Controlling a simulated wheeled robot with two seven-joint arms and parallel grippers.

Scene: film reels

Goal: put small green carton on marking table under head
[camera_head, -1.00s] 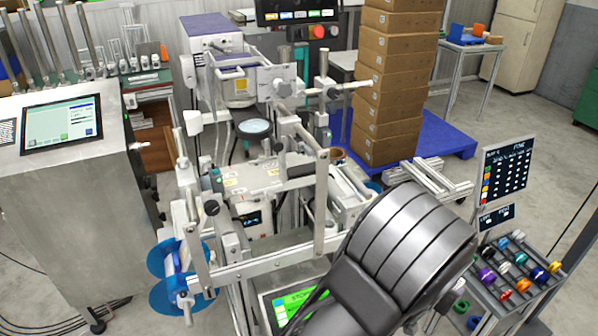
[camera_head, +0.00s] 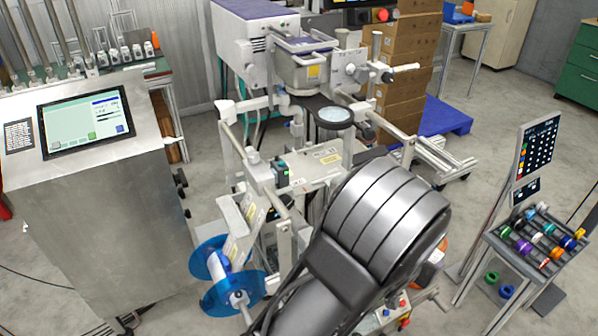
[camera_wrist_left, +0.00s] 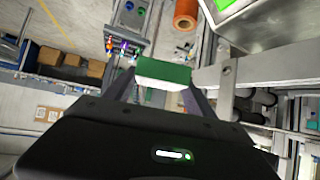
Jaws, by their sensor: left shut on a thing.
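The small green carton (camera_wrist_left: 163,73), green with a white side, is held between the fingertips of my left gripper (camera_wrist_left: 162,82) in the left wrist view. The carton and the gripper's fingers do not show in the head view, where a large grey link of my arm covers the lower middle. The marking head (camera_head: 305,72) hangs below a purple and white unit in the head view. A round plate with a pale disc (camera_head: 334,115) lies just below and right of it and looks like the marking table. My right gripper is not in view.
A steel cabinet with a screen (camera_head: 86,122) stands at left. A blue reel (camera_head: 226,275) and metal frame bars stand before the marking machine. A rack of coloured spools (camera_head: 535,240) is at right. Stacked brown boxes (camera_head: 405,75) stand behind. Open floor lies between machine and rack.

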